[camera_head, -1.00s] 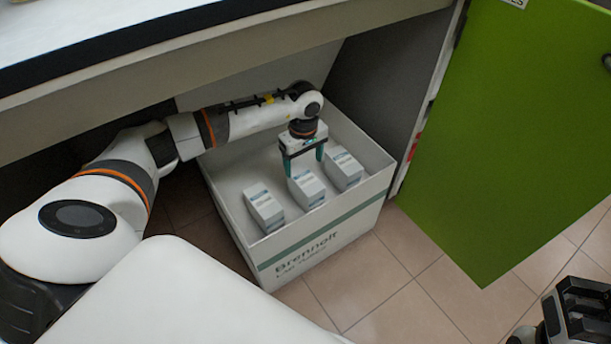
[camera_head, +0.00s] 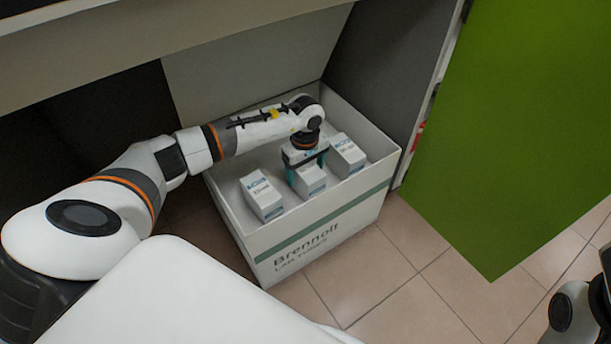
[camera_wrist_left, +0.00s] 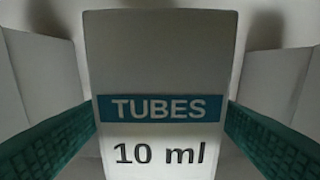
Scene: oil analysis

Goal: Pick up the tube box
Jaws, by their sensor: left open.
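Three white tube boxes stand in a large white carton (camera_head: 325,228): a left box (camera_head: 262,197), a middle box (camera_head: 312,184) and a right box (camera_head: 346,155). My left gripper (camera_head: 307,171) reaches down into the carton over the middle box. Its teal fingers are open, one on each side of that box. In the left wrist view, the middle box (camera_wrist_left: 160,60) shows a teal "TUBES" band and "10 ml" between the two fingers. The fingers lie close to its sides; whether they touch cannot be told. My right gripper's fingers are out of view.
The carton stands on the tiled floor (camera_head: 400,300), partly under a counter (camera_head: 150,50). A grey side panel (camera_head: 385,80) rises behind it on the right. An open green door (camera_head: 510,130) stands farther right. Part of my right arm shows at the right edge.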

